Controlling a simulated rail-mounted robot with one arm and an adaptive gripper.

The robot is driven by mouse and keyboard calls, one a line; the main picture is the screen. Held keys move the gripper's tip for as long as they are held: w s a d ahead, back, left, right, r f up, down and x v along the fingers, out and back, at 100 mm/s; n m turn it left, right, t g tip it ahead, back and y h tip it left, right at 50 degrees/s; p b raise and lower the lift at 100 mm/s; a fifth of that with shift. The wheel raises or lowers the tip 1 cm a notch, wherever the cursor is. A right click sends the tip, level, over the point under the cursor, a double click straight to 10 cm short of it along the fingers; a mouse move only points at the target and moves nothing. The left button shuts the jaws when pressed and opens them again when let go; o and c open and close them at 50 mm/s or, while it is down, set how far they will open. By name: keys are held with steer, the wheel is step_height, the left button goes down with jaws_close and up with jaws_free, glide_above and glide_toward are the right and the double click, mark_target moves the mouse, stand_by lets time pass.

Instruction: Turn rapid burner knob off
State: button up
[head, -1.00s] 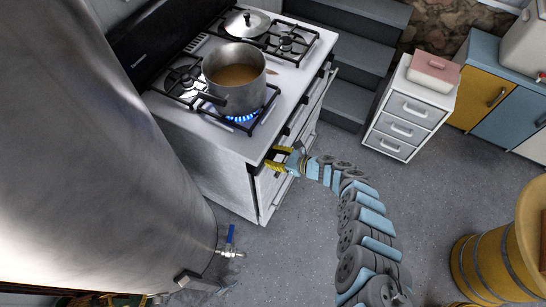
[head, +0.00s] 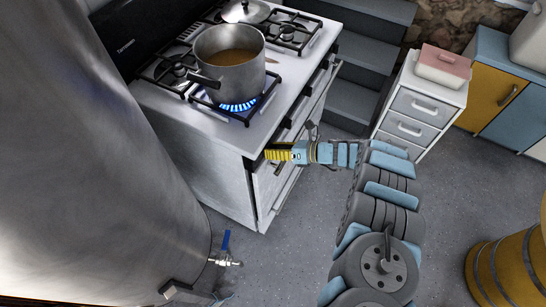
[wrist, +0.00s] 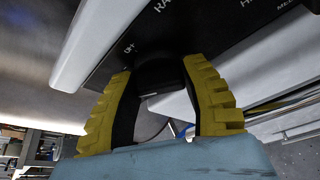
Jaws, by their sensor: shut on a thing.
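The white stove (head: 200,140) stands at the centre left in the head view. A pot of brown liquid (head: 228,62) sits on its front burner, over a blue flame (head: 238,105). My gripper (head: 272,155) is at the front panel, near the corner closest to the lit burner. In the wrist view my gripper's yellow fingers (wrist: 165,85) are shut on a dark round knob (wrist: 158,75) on the black panel (wrist: 185,38). An "OFF" mark shows just left of the knob. The pointer's exact direction is hard to make out.
A large metal barrel (head: 110,150) with a blue-handled tap (head: 226,242) stands at the left. A white drawer unit (head: 418,105) stands at the right, with a yellow barrel (head: 505,270) in front. Grey floor between them is open.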

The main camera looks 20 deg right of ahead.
steer(key=m+b, duration=0.1)
steer(key=b, duration=0.3)
steer(key=m+y+b, duration=0.1)
steer(key=b, duration=0.2)
steer(key=shift+f+m+g+y+b, duration=0.3)
steer(key=shift+f+m+g+b, duration=0.1)
steer(key=m+y+b, duration=0.1)
steer(key=m+b, duration=0.1)
steer(key=b, duration=0.4)
steer(key=shift+m+y, duration=0.3)
steer(key=shift+m, duration=0.1)
steer(key=m+y+b, duration=0.1)
steer(key=m+b, duration=0.1)
steer(key=b, duration=0.1)
steer(key=shift+r, duration=0.15)
steer(key=shift+r+m+b, duration=0.2)
steer(key=shift+m+b, duration=0.6)
steer(key=shift+b, duration=0.15)
steer(key=o, duration=1.2)
steer(key=shift+r, duration=0.1)
steer(key=shift+r+p, duration=0.15)
steer(key=shift+p, duration=0.15)
